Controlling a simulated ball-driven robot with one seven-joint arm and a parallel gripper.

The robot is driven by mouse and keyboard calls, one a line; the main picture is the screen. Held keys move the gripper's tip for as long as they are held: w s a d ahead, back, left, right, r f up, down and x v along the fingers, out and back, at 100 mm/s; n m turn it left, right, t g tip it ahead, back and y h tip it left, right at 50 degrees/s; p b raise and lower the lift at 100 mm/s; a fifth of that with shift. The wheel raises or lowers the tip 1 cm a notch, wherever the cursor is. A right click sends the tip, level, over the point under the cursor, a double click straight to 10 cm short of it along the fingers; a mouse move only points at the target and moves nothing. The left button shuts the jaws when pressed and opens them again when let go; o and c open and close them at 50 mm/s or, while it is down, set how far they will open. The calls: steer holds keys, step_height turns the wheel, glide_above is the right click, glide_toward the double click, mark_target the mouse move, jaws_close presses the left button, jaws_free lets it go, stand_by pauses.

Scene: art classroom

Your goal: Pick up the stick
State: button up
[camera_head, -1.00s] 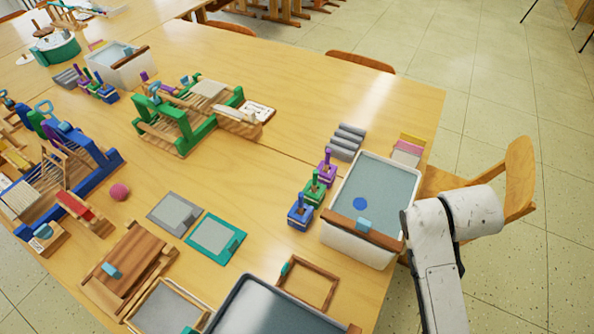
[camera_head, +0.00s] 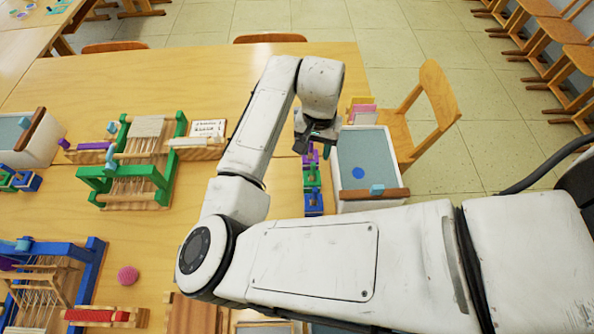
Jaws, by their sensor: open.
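My gripper (camera_head: 316,137) is the dark end of my white arm, above the table beside the water tub, pointing down. It is open; its fingers are small in view and I see nothing held. No single thing is clearly the stick. Stick-like things are a purple rod (camera_head: 92,146) at the left of the green loom, and small handled tools in purple, green (camera_head: 311,177) and blue (camera_head: 313,202) blocks just below my gripper. My arm hides much of the table around them.
The white tub (camera_head: 366,160) with a blue disc stands right of the blocks, near the table's right edge. A green loom (camera_head: 92,178) is left of my arm. A blue loom (camera_head: 88,270) and pink ball (camera_head: 128,276) lie nearer. A wooden chair (camera_head: 428,105) stands at right.

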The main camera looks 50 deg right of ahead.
mark_target(313, 170)
steer(key=f, duration=0.5)
steer(key=shift+w+a+f, duration=0.1)
steer(key=shift+a+f, duration=0.05)
steer(key=shift+a, duration=0.15)
steer(key=shift+w+d+f+p, duration=0.15)
steer(key=shift+f+p, duration=0.35)
steer(key=shift+f, duration=0.9)
steer(key=shift+s+d+f+p, duration=0.1)
steer(key=shift+f+p, duration=0.35)
steer(key=shift+f, duration=0.95)
jaws_close()
